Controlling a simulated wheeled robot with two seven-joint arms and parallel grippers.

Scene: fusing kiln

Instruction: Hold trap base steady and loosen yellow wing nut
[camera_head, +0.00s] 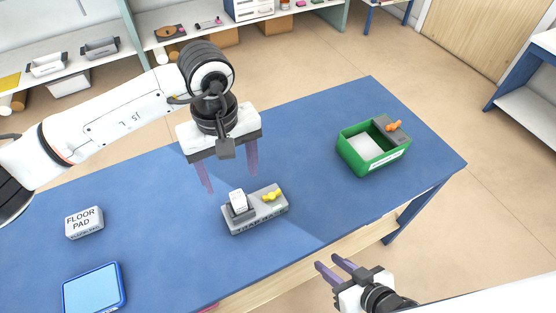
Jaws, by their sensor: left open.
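The trap base (258,217) is a grey block with lettering on its front, lying on the blue table. The yellow wing nut (271,195) sits on the right part of its top. A white block (238,201) in a dark holder stands on its left part. My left gripper (230,186) is open above and behind the trap base, its two purple fingers pointing down, apart from the base. My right gripper (331,266) is at the bottom, past the table's front edge, its purple fingers spread apart with nothing between them.
A green bin (346,158) with a white item and an orange wing-nut-like part (394,126) stands at the right. A floor pad box (84,222) and a blue-rimmed tray (121,287) lie at the left. The table (310,120) is clear behind the trap base.

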